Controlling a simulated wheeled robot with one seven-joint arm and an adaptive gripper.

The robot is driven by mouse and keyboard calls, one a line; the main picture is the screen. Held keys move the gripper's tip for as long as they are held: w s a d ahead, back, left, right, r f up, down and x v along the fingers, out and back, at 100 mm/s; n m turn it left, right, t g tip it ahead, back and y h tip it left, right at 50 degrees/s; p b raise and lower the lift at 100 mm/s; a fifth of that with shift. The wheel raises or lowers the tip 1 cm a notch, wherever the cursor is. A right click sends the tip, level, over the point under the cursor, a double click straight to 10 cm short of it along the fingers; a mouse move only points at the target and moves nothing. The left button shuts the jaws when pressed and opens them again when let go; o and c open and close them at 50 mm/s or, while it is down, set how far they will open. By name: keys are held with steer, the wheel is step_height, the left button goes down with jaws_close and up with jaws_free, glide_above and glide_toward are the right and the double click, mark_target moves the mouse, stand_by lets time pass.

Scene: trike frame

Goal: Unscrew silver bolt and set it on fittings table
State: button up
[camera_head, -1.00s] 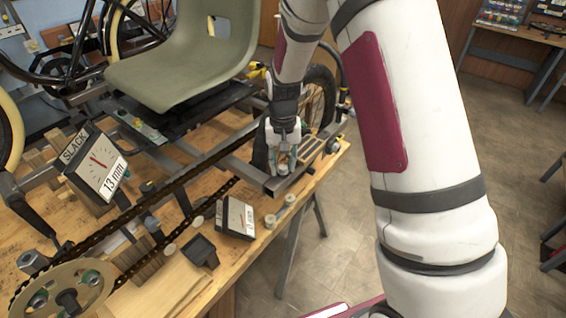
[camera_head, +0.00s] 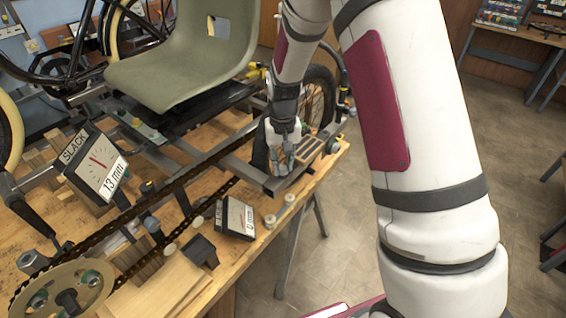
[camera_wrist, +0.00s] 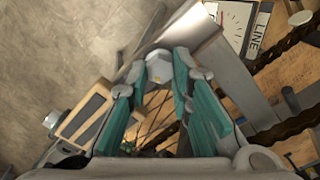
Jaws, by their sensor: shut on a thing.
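The silver bolt (camera_wrist: 160,68) shows its hexagonal head between the two teal fingertips in the wrist view. It sits at the grey metal frame (camera_wrist: 195,35). My gripper (camera_wrist: 161,68) is shut on the bolt head, with one finger on each side. In the head view my gripper (camera_head: 281,165) points down at the right end of the trike frame (camera_head: 240,169); the bolt cannot be made out there. The bolt's shank is hidden. A side table (camera_head: 510,40) with small fittings stands at the back right; I cannot tell for certain that it is the fittings table.
A wooden workbench (camera_head: 180,298) carries the frame, the chain (camera_head: 120,207) and a chainring (camera_head: 65,290). A slack gauge (camera_head: 97,168) reads 13 mm. A second gauge (camera_head: 236,217) stands near the bench edge. A green seat (camera_head: 190,55) is above. Open floor lies right.

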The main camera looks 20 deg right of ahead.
mark_target(282, 166)
steer(key=shift+a+n, duration=0.1)
steer(key=shift+n, duration=0.7)
steer(key=shift+n, duration=0.3)
steer(key=shift+r, duration=2.25)
